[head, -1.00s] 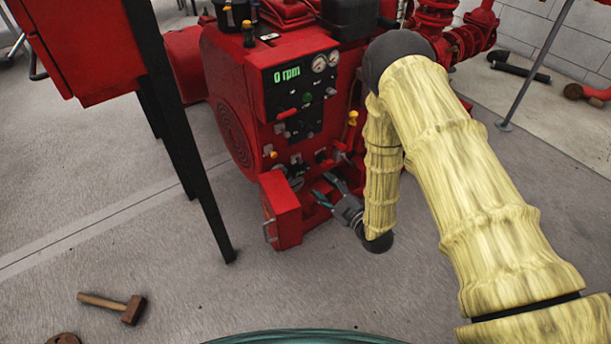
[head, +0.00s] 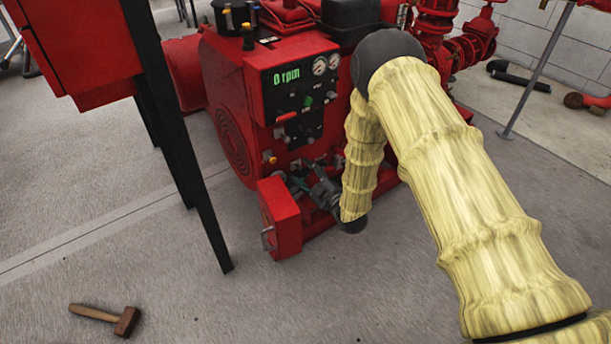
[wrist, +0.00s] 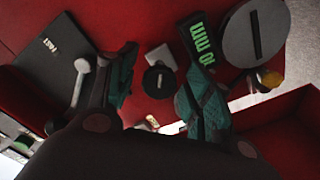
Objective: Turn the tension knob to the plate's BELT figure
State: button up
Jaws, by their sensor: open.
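In the wrist view, a small round black knob (wrist: 158,81) with a pale mark sits on the red panel between my gripper's (wrist: 158,92) two teal-padded fingers. The fingers are open on either side of it; contact cannot be told. Beside it is a small blank-looking pale plate (wrist: 160,57); no BELT figure is readable. A green display (wrist: 200,40) reads 10 mm, rotated. A larger grey disc (wrist: 240,35) with a black bar is at upper right. Which one is the tension knob cannot be told. In the head view my gripper (head: 306,184) is at the machine's lower front.
A grey box (wrist: 48,55) with a FAST label and a pale lever (wrist: 79,80) lie left of the fingers. An orange-tipped knob (wrist: 270,79) is at right. A red box (head: 281,218) juts out beside my gripper. A hammer (head: 125,321) lies on the floor.

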jog(key=c, duration=1.1)
jog(key=shift+o, duration=0.2)
jog(key=shift+r+m, duration=0.1)
jog(key=shift+m, duration=0.2)
jog(key=m+p, duration=0.2)
jog(key=shift+r+m+p, duration=0.1)
jog(key=shift+m+p, duration=0.2)
jog(key=shift+p, duration=0.1)
jog(key=m+p, duration=0.2)
jog(key=m, duration=0.2)
jog(key=shift+p, duration=0.35)
jog(key=m+p, duration=0.1)
jog(key=m, duration=0.3)
jog(key=shift+m, duration=0.4)
jog(key=shift+f+m+p, duration=0.25)
jog(key=shift+m+p, duration=0.3)
jog(key=shift+m, duration=1.15)
jog(key=shift+a, duration=0.1)
